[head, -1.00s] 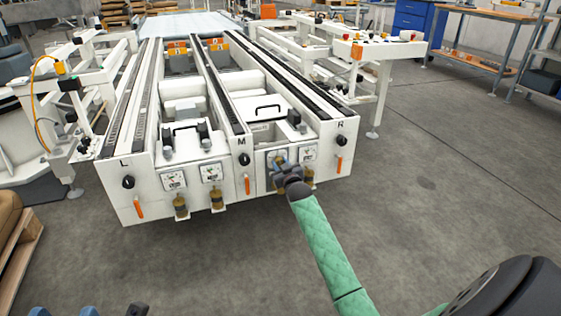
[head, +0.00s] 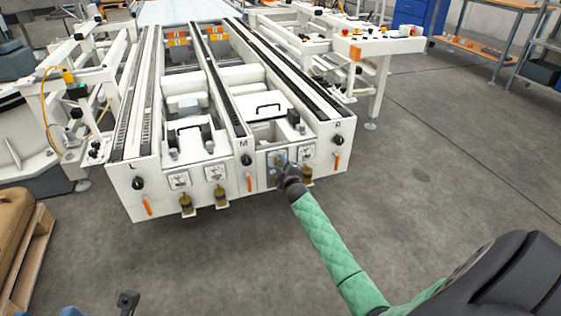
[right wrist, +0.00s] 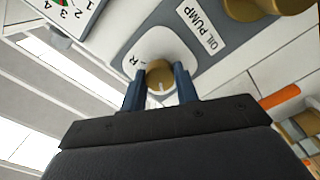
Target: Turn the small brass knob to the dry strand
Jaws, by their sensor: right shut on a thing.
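The small brass knob (right wrist: 160,78) shows in the right wrist view on a white rounded plate (right wrist: 171,47). The plate bears the letter R, and an OIL PUMP label (right wrist: 201,25) is beside it. A pale mark runs down the knob's face. My right gripper (right wrist: 161,90) has its two blue fingers on either side of the knob, shut on it. In the head view my right gripper (head: 283,168) is at the machine's front panel, right of the letter M, and hides the knob. Blue and dark parts at the bottom left edge may be my left gripper, cut off.
The white machine (head: 118,196) has black knobs, orange levers and gauges on its front, with more brass fittings (head: 186,204) low down. A larger brass part (right wrist: 262,8) is close to my right gripper. A wooden pallet (head: 35,245) is at left. The floor in front is clear.

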